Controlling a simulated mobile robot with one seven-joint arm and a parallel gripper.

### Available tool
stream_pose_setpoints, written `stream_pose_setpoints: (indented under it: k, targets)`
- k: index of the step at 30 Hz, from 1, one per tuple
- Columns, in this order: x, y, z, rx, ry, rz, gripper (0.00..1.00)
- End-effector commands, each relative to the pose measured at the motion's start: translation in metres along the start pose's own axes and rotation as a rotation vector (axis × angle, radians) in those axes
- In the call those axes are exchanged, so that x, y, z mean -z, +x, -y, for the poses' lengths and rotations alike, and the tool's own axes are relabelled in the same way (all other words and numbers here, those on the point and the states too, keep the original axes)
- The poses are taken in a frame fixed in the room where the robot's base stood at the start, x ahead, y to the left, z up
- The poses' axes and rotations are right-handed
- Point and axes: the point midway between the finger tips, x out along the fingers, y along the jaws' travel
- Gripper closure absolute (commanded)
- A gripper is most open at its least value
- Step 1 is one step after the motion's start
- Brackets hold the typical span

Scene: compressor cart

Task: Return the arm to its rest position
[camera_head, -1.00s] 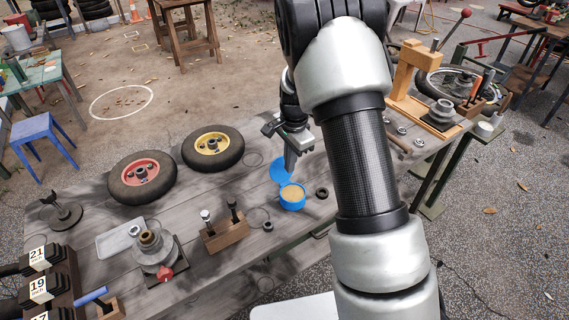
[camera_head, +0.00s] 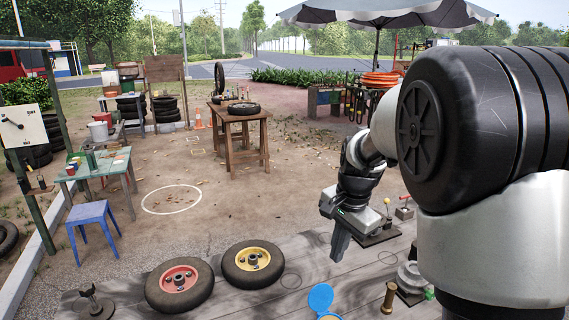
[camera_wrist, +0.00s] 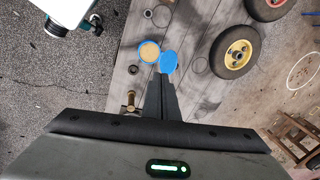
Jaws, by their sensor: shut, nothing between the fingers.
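My gripper (camera_head: 340,243) hangs above the grey wooden workbench (camera_head: 228,303), fingers pointing down, to the right of the yellow-hubbed wheel. In the wrist view its fingers (camera_wrist: 163,85) are together and hold nothing. My arm is raised and fills the right side of the head view. Below the fingers in the wrist view lies an open round blue tin (camera_wrist: 149,51) with tan contents, its blue lid (camera_wrist: 169,62) beside it. Only the tin's upper part shows at the bottom of the head view.
A red-hubbed wheel (camera_head: 180,285) and a yellow-hubbed wheel (camera_head: 253,264) lie on the bench. A brass-coloured peg (camera_head: 389,297) stands to the right. Beyond are a blue stool (camera_head: 92,215), a wooden table (camera_head: 240,125) and an umbrella (camera_head: 385,14). The ground with the white circle is open.

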Motion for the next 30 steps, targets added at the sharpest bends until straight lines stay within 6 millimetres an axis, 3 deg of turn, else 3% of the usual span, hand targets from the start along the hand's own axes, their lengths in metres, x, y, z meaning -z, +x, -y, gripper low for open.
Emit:
stream_pose_setpoints:
  k: [1, 3, 9, 12, 16, 21, 30]
  targets:
    - [-0.01, -0.036, -0.01, 0.033, -0.068, -0.013, 1.0]
    - [-0.026, -0.07, -0.026, 0.063, -0.177, -0.032, 1.0]
    - [-0.073, -0.143, -0.082, 0.121, -0.493, -0.127, 1.0]
    - [-0.095, -0.166, -0.111, 0.13, -0.647, -0.19, 1.0]
    - [-0.116, -0.18, -0.143, 0.119, -0.811, -0.265, 1.0]
    - [-0.13, -0.184, -0.166, 0.099, -0.933, -0.325, 1.0]
    - [-0.133, -0.183, -0.171, 0.091, -0.961, -0.337, 1.0]
